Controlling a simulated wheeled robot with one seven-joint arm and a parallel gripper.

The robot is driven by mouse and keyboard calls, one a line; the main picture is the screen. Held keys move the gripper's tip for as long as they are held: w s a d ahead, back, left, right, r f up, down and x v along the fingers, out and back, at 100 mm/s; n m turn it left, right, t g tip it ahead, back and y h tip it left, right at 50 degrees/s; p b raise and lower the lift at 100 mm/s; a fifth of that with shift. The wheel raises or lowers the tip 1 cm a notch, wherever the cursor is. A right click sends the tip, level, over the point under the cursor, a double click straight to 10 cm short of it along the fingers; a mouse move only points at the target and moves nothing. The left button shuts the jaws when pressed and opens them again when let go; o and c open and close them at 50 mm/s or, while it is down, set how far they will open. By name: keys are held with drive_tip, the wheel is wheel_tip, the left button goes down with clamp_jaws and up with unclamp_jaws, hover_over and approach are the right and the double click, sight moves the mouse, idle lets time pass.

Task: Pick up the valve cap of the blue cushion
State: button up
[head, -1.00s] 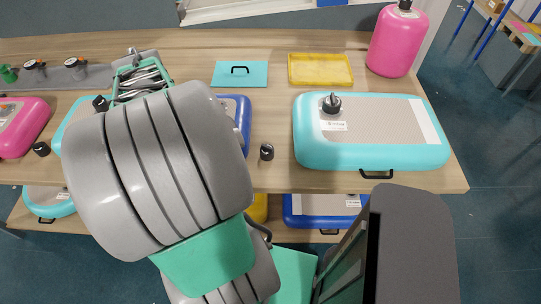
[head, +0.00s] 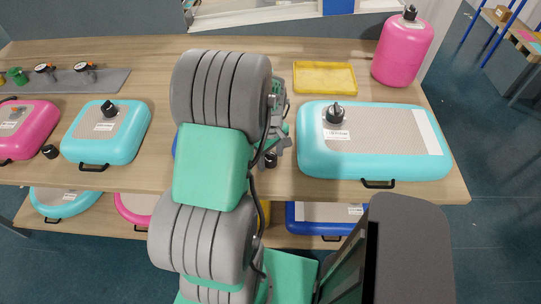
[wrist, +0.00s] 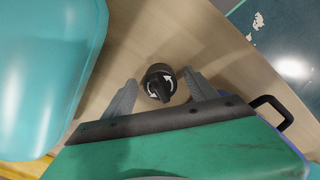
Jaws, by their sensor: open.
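The black valve cap (wrist: 159,82) with white arrows stands on the wooden table, apart from the cushions. In the head view the cap (head: 270,160) shows just below my gripper (head: 283,143). My gripper (wrist: 160,84) is open in the wrist view, with one finger on either side of the cap. I cannot tell whether the fingers touch it or how high they are above the table. The blue cushion (head: 174,146) is almost wholly hidden behind my arm; a blue edge and a black handle (wrist: 274,108) show at the right of the wrist view.
A large turquoise cushion (head: 380,165) lies close right of the cap. A smaller turquoise cushion (head: 90,140) and a pink cushion (head: 25,130) lie at left, with another black cap (head: 50,151) between them. A yellow tray (head: 325,78) is behind.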

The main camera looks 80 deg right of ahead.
drive_tip(key=c, duration=1.4)
